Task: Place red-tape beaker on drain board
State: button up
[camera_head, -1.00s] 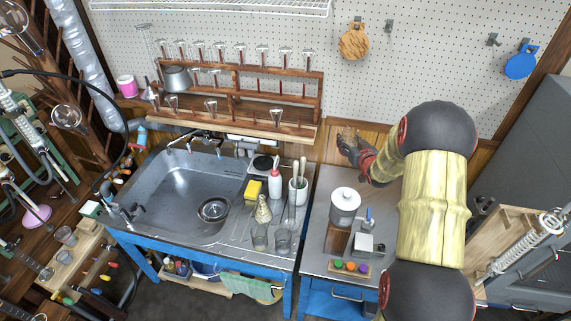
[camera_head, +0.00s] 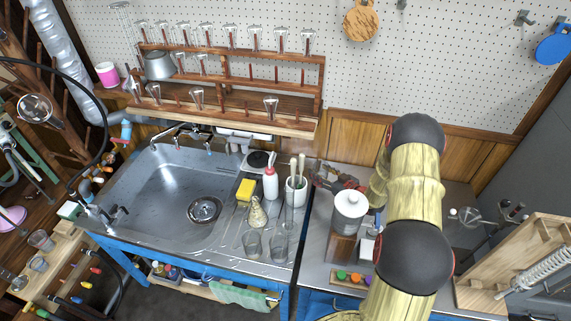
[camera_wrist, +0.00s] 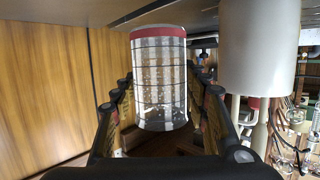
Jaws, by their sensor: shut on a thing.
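The red-tape beaker (camera_wrist: 158,85) is clear glass with dark lines around it and a red band at its top in the wrist view. It stands roughly upright between the two dark fingers of my gripper (camera_wrist: 160,100), which is shut on it. In the head view my gripper (camera_head: 328,178) is over the right counter, behind the white canister; the beaker is hard to make out there. The drain board (camera_head: 229,238) is the ridged metal area right of the sink, left of my gripper.
Two beakers (camera_head: 252,243), a conical flask (camera_head: 257,212), a yellow sponge (camera_head: 246,189), a wash bottle (camera_head: 270,184) and a white pot of tools (camera_head: 296,190) crowd the drain board. A white canister (camera_head: 349,212) stands close to my gripper. A wooden glassware rack (camera_head: 230,115) is above the sink.

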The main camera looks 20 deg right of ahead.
aim_at(316, 166)
jog(key=w+a+b, duration=0.1)
jog(key=w, duration=0.4)
jog(key=w+a+b, duration=0.1)
jog(key=w, duration=0.5)
jog(key=w+a+b, duration=0.1)
jog(key=w+a, duration=0.1)
jog(key=w, duration=0.3)
jog(key=shift+w, duration=0.2)
jog(key=shift+w+f, duration=0.1)
jog(key=shift+f+b, duration=0.85)
jog(key=shift+f, duration=0.75)
jog(key=shift+f, duration=0.15)
jog(key=o, duration=1.2)
jog(key=shift+o, duration=0.3)
jog(key=shift+s+r, duration=0.2)
jog(key=p+v, duration=0.3)
jog(key=v, duration=0.8)
jog(key=shift+s+r, duration=0.1)
jog(key=shift+s, duration=0.25)
